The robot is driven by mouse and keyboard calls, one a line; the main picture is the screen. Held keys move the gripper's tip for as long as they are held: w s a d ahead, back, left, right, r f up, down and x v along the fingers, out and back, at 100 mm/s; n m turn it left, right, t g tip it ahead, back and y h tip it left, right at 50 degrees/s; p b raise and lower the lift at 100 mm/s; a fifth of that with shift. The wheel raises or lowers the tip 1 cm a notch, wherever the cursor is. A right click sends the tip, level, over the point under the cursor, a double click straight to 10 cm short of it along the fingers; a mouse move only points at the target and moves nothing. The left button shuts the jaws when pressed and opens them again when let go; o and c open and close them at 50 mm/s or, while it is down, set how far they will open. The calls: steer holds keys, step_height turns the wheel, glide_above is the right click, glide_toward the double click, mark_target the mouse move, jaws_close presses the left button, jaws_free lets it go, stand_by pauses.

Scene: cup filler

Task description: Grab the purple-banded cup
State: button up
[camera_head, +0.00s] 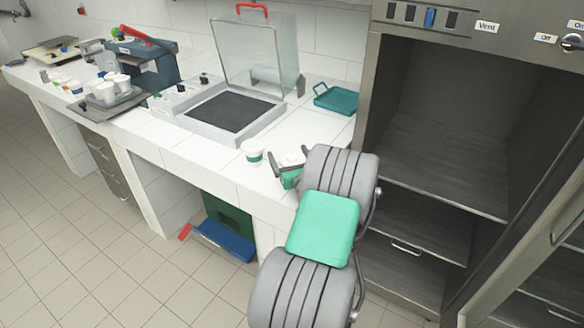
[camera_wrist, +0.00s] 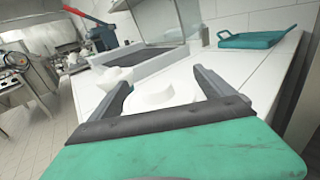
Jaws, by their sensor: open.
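My gripper (camera_head: 288,154) is open above the front right part of the white counter. A white object (camera_head: 290,159), perhaps a cup, shows between its fingers. It also shows between the fingers in the wrist view (camera_wrist: 158,97), and no purple band can be made out on it. A white cup with a teal band (camera_head: 253,154) stands just left of my gripper near the counter's front edge. Several small cups with coloured bands (camera_head: 75,88) stand at the far left of the counter, too small to tell whether one band is purple.
The filler machine (camera_head: 232,110) with a raised clear cover stands behind. A teal tray (camera_head: 336,99) lies at the back right, beside a tall grey open cabinet (camera_head: 440,130). A tray of white cups (camera_head: 110,98) sits at the left.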

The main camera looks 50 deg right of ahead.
steer(key=c, duration=1.6)
